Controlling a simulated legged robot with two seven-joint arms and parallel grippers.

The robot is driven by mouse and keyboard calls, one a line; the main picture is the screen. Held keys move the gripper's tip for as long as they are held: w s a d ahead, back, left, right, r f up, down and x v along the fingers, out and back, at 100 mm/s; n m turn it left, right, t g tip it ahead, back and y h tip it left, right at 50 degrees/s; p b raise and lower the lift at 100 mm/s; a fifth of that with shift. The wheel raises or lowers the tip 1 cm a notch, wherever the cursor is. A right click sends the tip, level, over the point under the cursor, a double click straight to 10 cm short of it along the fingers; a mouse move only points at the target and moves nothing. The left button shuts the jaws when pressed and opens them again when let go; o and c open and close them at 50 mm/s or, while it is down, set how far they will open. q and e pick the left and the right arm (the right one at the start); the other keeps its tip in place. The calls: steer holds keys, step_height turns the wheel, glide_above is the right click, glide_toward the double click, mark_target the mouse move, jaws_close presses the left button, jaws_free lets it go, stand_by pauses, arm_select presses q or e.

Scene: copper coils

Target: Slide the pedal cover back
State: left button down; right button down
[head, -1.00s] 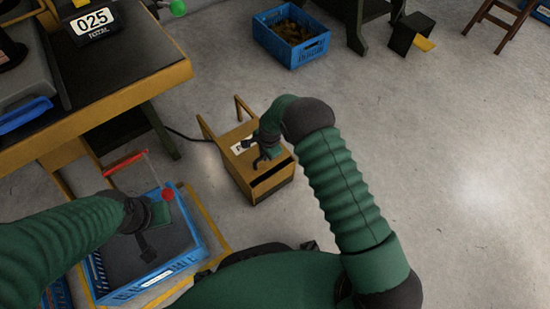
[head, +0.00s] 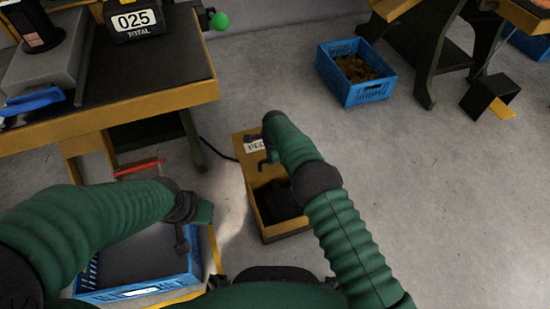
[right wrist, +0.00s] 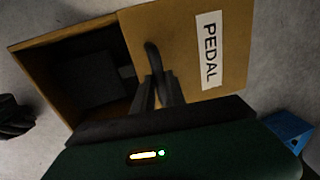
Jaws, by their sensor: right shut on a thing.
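The pedal box (head: 286,229) is a yellow-brown box on the floor with a dark cavity open at its near end. A dark pedal (head: 277,203) sits inside; it also shows in the right wrist view (right wrist: 92,78). The cover (head: 243,178), labelled PEDAL in the right wrist view (right wrist: 222,75), lies over the far part of the box. My right gripper (head: 266,160) is shut on the cover's dark handle (right wrist: 151,56). My left gripper (head: 182,240) hangs over the blue crate, apart from the box; its jaws are too small to read.
A blue crate (head: 192,263) stands at the near left. The workbench (head: 175,97) fills the upper left. Another blue crate (head: 367,92) holds copper-coloured pieces at the back.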

steer(key=c, duration=1.4)
jaws_free()
steer(key=shift+o, duration=0.2)
steer(key=shift+r, duration=0.25)
steer(key=s+d+r+p, duration=0.1)
steer(key=s+r+p, duration=0.2)
steer(key=r+p, duration=0.7)
step_height(320, 180, up, 6)
steer(key=shift+f, duration=0.1)
steer(key=shift+s, duration=0.1)
